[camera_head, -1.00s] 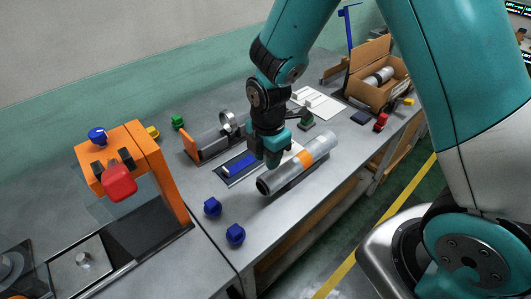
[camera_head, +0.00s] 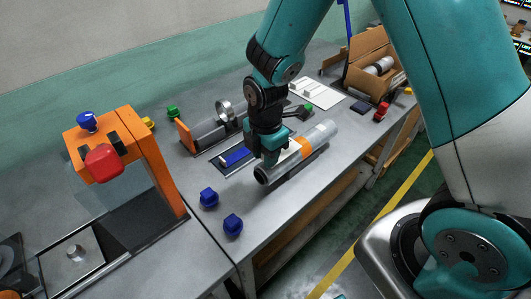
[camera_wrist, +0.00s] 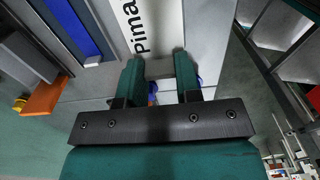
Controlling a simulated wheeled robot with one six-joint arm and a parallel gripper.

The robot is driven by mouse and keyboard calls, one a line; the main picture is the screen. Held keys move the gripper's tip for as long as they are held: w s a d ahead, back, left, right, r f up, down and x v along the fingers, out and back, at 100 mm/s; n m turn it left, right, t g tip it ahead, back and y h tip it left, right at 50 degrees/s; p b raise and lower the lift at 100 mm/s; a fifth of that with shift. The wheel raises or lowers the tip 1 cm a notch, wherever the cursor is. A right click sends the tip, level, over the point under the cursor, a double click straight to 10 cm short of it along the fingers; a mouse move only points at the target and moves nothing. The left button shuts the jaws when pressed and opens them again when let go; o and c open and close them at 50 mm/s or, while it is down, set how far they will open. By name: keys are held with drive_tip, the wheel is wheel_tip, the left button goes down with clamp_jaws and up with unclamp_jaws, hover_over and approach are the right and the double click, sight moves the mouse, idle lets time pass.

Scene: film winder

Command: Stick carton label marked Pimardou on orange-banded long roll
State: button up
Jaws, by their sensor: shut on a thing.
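The long roll (camera_head: 320,135), silver-grey with an orange band (camera_head: 305,148), lies along the front of the bench. My gripper (camera_head: 270,161) points down close beside the roll's near end; contact cannot be told. The rest of the word runs out of the frame. The orange band does not show clearly in the wrist view.
Two blue knobs (camera_head: 208,197) (camera_head: 232,224) stand in front of the roll's near end. A blue piece (camera_head: 236,156) lies on a dark mat behind. An orange stand (camera_head: 155,165) is at left, an open carton (camera_head: 368,85) at back right. White sheets (camera_head: 317,93) lie behind.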

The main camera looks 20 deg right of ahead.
drive_tip(key=shift+f+b, duration=0.35)
drive_tip(key=shift+f, duration=0.3)
idle(0.9)
idle(0.4)
drive_tip(key=o, duration=1.4)
drive_tip(key=shift+c, duration=0.2)
drive_tip(key=shift+r+p, duration=3.1)
drive_tip(key=shift+r, duration=0.5)
drive_tip(key=shift+f, duration=0.1)
